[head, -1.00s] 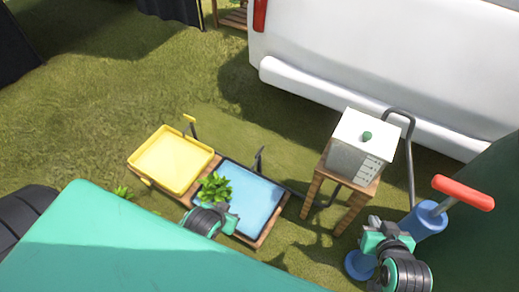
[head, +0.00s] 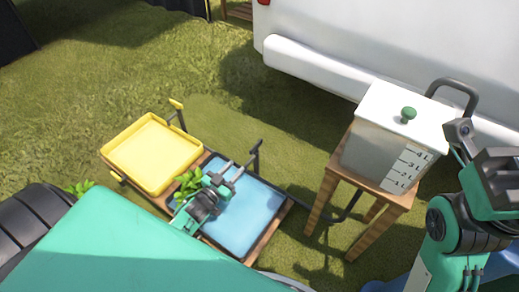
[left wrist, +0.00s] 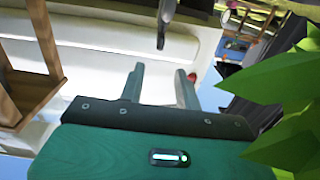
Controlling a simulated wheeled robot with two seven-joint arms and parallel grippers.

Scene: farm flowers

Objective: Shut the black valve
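The black valve (head: 256,150) is a dark upright handle on a pipe at the back edge of the blue tray (head: 262,200). In the left wrist view the dark handle (left wrist: 165,22) hangs in from the top, beyond and between the fingertips. My left gripper (head: 232,171) is above the blue tray, to the left of the valve and apart from it. Its two fingers are spread with nothing between them, also in the left wrist view (left wrist: 160,75). My right gripper (head: 495,180) is at the right edge; its fingertips cannot be made out.
A yellow tray (head: 150,160) with a yellow valve (head: 177,104) is to the left. A green plant (head: 187,184) is beside my left gripper. A white-lidded tank (head: 390,140) stands on a wooden stand (head: 325,200) at right. A white vehicle (head: 390,40) is behind.

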